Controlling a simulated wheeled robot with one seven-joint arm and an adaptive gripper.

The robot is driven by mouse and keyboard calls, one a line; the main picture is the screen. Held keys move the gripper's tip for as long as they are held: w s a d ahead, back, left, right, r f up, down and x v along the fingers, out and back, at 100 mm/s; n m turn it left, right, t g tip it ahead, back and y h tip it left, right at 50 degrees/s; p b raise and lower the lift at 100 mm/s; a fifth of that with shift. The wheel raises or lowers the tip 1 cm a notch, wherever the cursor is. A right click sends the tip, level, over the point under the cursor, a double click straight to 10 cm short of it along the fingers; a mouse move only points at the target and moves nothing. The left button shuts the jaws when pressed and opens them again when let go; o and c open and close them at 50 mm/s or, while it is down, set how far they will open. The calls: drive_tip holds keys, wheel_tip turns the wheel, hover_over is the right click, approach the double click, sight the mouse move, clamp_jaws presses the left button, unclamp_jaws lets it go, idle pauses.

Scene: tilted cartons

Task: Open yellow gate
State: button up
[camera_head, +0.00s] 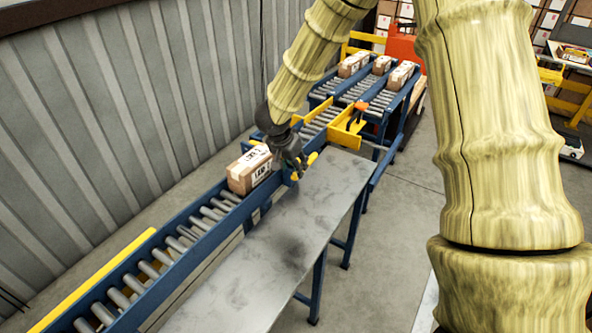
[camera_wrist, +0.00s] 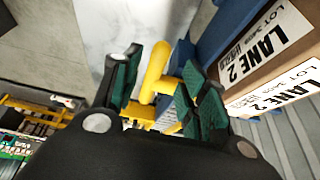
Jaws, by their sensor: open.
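In the wrist view a yellow handle-like bar (camera_wrist: 157,70), which I take to be part of the gate, stands between the two dark green fingers of my gripper (camera_wrist: 160,82). The fingers are apart; I cannot tell whether either touches the bar. In the head view my gripper (camera_head: 296,168) is at the conveyor's near side rail, with a bit of yellow (camera_head: 312,159) beside its fingers. The gate's panel is mostly hidden by the gripper. A brown carton (camera_head: 240,180) sits on the rollers just left of the gripper; its labels in the wrist view (camera_wrist: 268,45) read LANE 2.
A grey metal table (camera_head: 290,240) runs along the blue conveyor (camera_head: 205,232). Farther along are yellow guide plates (camera_head: 345,138) with an orange-and-black part (camera_head: 356,115). Several cartons (camera_head: 383,64) rest on lanes at the back. A corrugated wall (camera_head: 120,110) stands left.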

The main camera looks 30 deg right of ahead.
drive_tip(key=shift+x, duration=1.85)
drive_tip(key=shift+s, duration=0.1)
drive_tip(key=shift+d, duration=0.1)
clamp_jaws()
